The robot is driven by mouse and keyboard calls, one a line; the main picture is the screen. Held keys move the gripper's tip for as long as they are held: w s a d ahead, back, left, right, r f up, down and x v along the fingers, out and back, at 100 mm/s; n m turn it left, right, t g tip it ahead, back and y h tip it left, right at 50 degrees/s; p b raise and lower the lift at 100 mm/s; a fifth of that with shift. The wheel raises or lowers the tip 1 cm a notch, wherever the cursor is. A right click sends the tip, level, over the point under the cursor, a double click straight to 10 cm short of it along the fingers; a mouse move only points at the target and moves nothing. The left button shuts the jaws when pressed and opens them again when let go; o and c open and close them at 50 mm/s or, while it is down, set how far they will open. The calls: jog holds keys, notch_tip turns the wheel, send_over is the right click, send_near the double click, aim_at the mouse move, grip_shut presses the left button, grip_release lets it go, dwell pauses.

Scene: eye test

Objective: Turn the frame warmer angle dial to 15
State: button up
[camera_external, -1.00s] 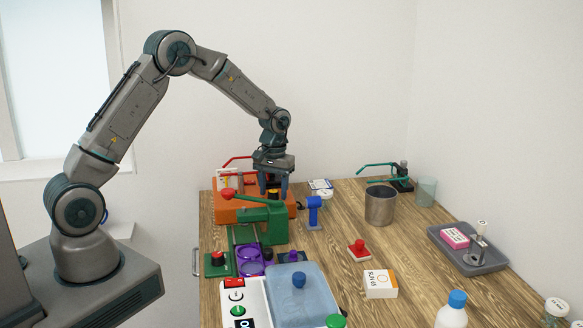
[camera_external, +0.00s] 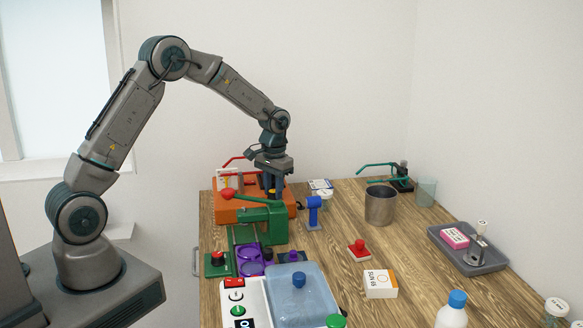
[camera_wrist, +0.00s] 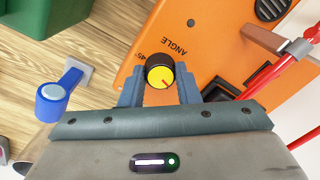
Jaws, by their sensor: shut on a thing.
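The frame warmer (camera_external: 228,213) is an orange box at the far left of the table, and its orange face (camera_wrist: 225,55) fills much of the wrist view. The angle dial (camera_wrist: 159,73) is a black knob with a yellow top and a red pointer line, below the printed word "ANGLE". A "45" mark shows just left of the dial; most other scale marks are hidden. The red line points toward the lower right in the wrist view. My gripper (camera_wrist: 160,80) points down with a finger on either side of the dial, shut on it. In the external view my gripper (camera_external: 272,190) largely hides the dial.
A green device with a red-knobbed lever (camera_external: 263,222) stands just in front of the warmer. A blue device (camera_external: 313,212) stands to the right, near a metal beaker (camera_external: 380,206). A red lever (camera_wrist: 288,78) rises over the warmer's right side. Table right of the blue device is partly clear.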

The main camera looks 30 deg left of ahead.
aim_at(274, 192)
jog(key=m+b, duration=0.1)
jog(key=m, duration=0.4)
dwell(0.5)
jog(key=o, duration=1)
jog(key=shift+r, duration=0.1)
jog(key=r+b, duration=0.1)
jog(key=r, duration=0.6)
jog(key=r+b, duration=0.1)
jog(key=r, duration=0.5)
jog(key=shift+s+d+r, duration=0.1)
jog(key=shift+d+r, duration=0.1)
jog(key=shift+r, duration=0.15)
